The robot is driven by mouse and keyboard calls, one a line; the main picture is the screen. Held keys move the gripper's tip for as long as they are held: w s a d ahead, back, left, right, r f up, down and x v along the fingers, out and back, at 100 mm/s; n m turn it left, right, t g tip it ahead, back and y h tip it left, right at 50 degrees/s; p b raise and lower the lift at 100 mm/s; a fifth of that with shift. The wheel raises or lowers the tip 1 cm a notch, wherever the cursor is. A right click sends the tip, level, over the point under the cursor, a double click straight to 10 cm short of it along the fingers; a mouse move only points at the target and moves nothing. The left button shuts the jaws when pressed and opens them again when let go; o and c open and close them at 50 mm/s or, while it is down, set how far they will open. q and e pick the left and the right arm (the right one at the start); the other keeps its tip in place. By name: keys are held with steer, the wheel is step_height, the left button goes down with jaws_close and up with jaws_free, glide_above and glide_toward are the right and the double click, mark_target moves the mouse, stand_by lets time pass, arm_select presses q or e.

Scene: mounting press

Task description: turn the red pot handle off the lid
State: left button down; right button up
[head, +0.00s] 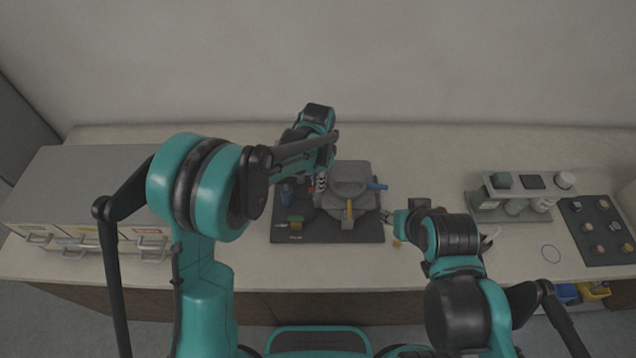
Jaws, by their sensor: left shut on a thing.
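The grey mounting press with its round lid (349,187) stands on a dark mat (290,236) at the middle of the bench. A blue handle (377,186) sticks out on the lid's right and a yellow one (349,210) at its front. My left gripper (321,180) reaches down at the lid's left side and is shut. Only a small reddish bit of the red pot handle (310,182) shows there; the gripper hides the rest. My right gripper (388,216) is just off the mat's right edge, apart from the press; its jaw opening is too small to judge.
A small blue item (287,194) and a yellow-green block (296,222) are on the mat's left. A grey drawer cabinet (80,190) stands left. A grey rack (515,200) and a dark tray of round pieces (597,230) are right.

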arm_select(q)
steer(key=n+b, duration=0.1)
steer(key=n, duration=0.2)
steer(key=shift+n, duration=0.4)
steer(key=n, duration=0.3)
steer(key=shift+n+b, duration=0.3)
steer(key=n, duration=0.6)
steer(key=shift+b, duration=0.4)
steer(key=c, duration=1.6)
jaws_free()
step_height(320, 180, up, 12)
